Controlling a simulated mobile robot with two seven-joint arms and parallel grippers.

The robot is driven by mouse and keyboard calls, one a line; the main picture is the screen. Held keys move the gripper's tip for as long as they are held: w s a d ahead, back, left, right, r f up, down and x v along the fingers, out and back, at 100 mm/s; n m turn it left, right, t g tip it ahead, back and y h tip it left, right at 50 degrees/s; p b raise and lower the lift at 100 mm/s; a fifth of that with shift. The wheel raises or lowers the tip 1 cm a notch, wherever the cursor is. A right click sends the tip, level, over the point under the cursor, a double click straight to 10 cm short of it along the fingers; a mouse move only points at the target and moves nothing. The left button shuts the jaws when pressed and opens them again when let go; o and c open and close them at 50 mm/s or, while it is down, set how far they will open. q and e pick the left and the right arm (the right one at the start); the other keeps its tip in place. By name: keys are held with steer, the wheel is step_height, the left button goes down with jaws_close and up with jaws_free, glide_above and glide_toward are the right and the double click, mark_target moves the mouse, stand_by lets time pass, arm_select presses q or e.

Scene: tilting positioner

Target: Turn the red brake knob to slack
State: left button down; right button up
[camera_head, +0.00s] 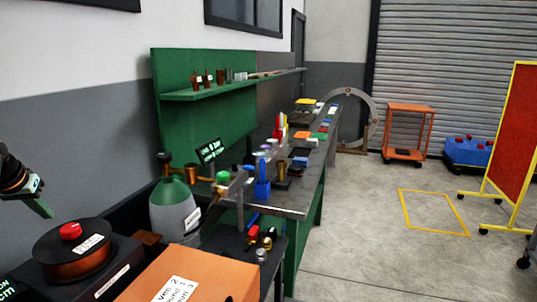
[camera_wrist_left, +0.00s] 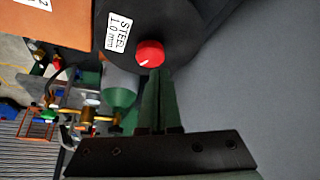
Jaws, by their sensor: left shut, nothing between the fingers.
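The red brake knob (camera_head: 70,230) sits on top of the middle of a dark wire spool (camera_head: 92,240) at the lower left. In the left wrist view the knob (camera_wrist_left: 150,53) shows a small white pointer mark on its face, beside a label reading STEEL 1.0 mm (camera_wrist_left: 118,33). My left gripper (camera_head: 46,211) is shut and empty, up and left of the knob in the head view, with a gap between them. In the left wrist view its green fingers (camera_wrist_left: 157,75) lie together with their tips close to the knob's lower edge. My right gripper is in neither view.
An orange box (camera_head: 200,275) stands right of the spool. A grey-green gas bottle (camera_head: 175,207) stands behind it. A workbench with a green back panel (camera_head: 215,130) carries many small parts. Open floor (camera_head: 370,255) lies to the right.

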mark_target(70, 239)
arm_select(q)
steer(key=shift+s+f+b, duration=0.15)
steer(key=shift+f+b, duration=0.45)
steer(key=shift+f, duration=2.75)
steer(key=shift+w+d+r+p, duration=0.2)
steer(key=shift+w+p, duration=0.15)
steer(key=shift+p, duration=0.15)
steer(key=shift+d+f, duration=0.1)
steer(key=shift+d, duration=0.05)
steer(key=shift+w+d, duration=0.15)
steer(key=shift+d, duration=0.6)
steer(key=shift+w+d, duration=0.2)
steer(key=shift+d, duration=0.3)
steer(key=shift+s+d, duration=0.15)
